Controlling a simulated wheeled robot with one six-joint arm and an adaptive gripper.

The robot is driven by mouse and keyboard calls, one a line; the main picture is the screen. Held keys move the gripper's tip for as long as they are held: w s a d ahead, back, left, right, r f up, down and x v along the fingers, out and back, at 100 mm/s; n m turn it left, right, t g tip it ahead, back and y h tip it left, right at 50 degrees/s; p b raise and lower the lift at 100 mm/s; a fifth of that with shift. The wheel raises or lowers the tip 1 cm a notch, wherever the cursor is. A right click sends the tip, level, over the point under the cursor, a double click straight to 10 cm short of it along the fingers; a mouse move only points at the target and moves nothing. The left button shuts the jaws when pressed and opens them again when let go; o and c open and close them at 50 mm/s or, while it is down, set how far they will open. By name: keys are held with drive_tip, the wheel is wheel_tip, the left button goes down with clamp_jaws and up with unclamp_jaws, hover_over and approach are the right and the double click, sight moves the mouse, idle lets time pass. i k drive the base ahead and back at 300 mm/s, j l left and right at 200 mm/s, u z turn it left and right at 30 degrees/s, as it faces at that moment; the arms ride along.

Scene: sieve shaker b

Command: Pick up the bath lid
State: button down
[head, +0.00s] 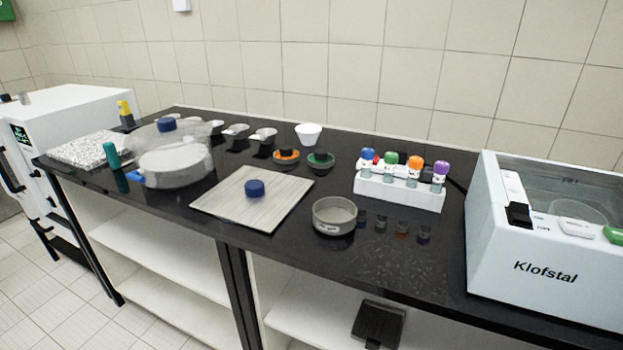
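A flat, square, pale grey-brown plate (288,203) with a dark blue round knob (255,188) in its middle looks like the bath lid. It lies flat on the black counter (330,185), and its near corner is close to the counter's front edge. Its knob stands clear, with nothing on top of the plate. My gripper is not in view.
A clear round vessel (172,165) with a blue-knobbed cover stands left of the plate. A round metal sieve (334,217) stands close on the right. A white rack (400,191) holds colour-capped bottles. A white Klofstal machine (545,272) fills the right end.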

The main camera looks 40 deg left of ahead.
sight(257, 199)
drive_tip(key=u, duration=2)
drive_tip(key=z, duration=1.55)
drive_tip(key=j+u, duration=0.2)
drive_tip(key=j, duration=0.2)
drive_tip(key=i+j+u, duration=0.15)
drive_tip(key=j, duration=0.2)
drive_tip(key=i+j+u, duration=0.2)
drive_tip(key=j, duration=0.15)
drive_tip(key=j+u, duration=0.15)
drive_tip(key=j, duration=0.25)
drive_tip(key=i+j+u, duration=0.2)
drive_tip(key=k+j, duration=0.05)
drive_tip(key=j, duration=0.05)
